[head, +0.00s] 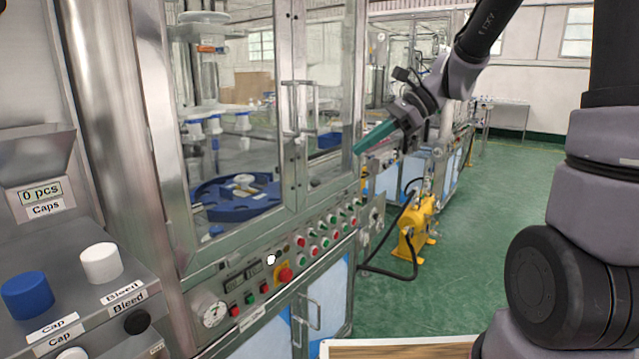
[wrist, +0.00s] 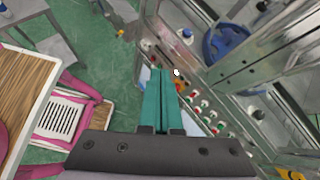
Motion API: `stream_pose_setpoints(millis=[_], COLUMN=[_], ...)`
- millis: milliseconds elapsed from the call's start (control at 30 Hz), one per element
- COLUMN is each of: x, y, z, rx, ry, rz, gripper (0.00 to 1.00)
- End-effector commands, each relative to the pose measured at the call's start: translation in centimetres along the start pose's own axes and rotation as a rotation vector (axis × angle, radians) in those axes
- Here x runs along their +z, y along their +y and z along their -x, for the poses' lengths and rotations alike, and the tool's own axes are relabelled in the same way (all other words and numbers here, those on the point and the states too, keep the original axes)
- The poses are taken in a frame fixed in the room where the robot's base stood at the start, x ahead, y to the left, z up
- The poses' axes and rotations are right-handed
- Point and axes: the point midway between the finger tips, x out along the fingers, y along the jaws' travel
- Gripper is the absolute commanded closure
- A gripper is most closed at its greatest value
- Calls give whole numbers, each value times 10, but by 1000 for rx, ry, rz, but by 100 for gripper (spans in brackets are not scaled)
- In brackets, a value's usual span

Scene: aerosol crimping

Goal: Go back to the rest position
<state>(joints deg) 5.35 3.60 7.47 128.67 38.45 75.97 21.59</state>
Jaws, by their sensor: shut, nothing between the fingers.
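My gripper (head: 378,136) has green fingers and is held up in the air in front of the machine's right end in the head view. Its fingers point left and slightly down, toward the glass cabinet. In the wrist view the gripper (wrist: 160,72) has its two green fingers side by side, shut and empty. The fingertips appear over the machine's control panel (wrist: 205,112) in that view, but I cannot tell how far apart they are.
The crimping machine's panel (head: 300,250) has several buttons and a gauge. Blue and white caps (head: 101,263) sit at lower left. A yellow device (head: 415,228) stands on the open green floor. A wooden-topped table (wrist: 22,85) and pink-framed seat (wrist: 70,118) show in the wrist view.

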Motion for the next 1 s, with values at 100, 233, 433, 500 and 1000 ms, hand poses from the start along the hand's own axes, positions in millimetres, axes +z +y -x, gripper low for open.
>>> stream_pose_setpoints(millis=[100,233,433,500,1000], x=[5,3,-2,-3,-6], y=[33,63,103,114,135], z=[29,61,113,129,164], rx=[-9,-12,-5,2,27], ry=[176,369,666,757,963], rz=[246,502,866,970,1185], gripper=[100,100,100,100,100])
